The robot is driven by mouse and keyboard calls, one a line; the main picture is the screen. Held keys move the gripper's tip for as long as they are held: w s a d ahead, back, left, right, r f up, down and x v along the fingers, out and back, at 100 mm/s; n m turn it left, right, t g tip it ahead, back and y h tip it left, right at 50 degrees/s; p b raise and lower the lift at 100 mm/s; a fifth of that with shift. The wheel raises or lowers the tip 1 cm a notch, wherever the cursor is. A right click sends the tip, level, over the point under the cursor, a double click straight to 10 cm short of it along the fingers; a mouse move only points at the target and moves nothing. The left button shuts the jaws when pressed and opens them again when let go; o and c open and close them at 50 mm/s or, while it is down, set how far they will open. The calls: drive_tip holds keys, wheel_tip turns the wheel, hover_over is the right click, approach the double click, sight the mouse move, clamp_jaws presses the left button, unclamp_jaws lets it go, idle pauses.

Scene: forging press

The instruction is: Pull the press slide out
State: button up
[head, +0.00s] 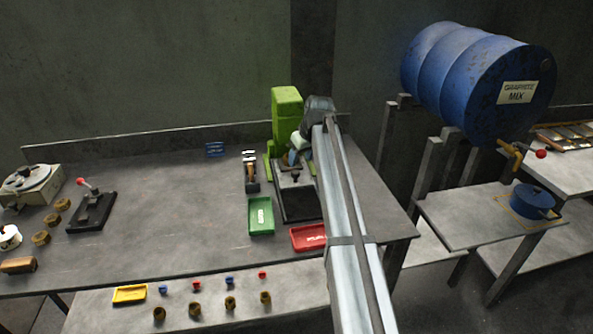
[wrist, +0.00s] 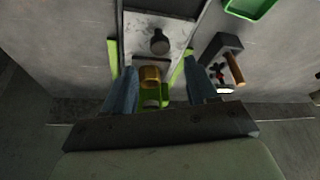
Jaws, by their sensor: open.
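The green press (head: 286,112) stands at the back right of the table. In the wrist view the slide plate (wrist: 138,30) and knob (wrist: 159,42) lie beyond my fingertips, with a brass cylinder (wrist: 150,75) nearer. My gripper (wrist: 155,72) is open over the press, its fingers either side of the cylinder in that picture and apart from the knob. In the head view my arm hides part of the press.
A green tray (head: 261,216) and a red tray (head: 308,237) lie in front of the slide. A small dark stand with a wooden-handled tool (head: 251,172) is just left. The table's middle is clear.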

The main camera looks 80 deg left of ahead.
sight(296, 172)
drive_tip(key=x, duration=0.7)
drive_tip(key=shift+a+f, duration=0.1)
drive_tip(key=shift+f, duration=0.05)
clamp_jaws()
idle(0.4)
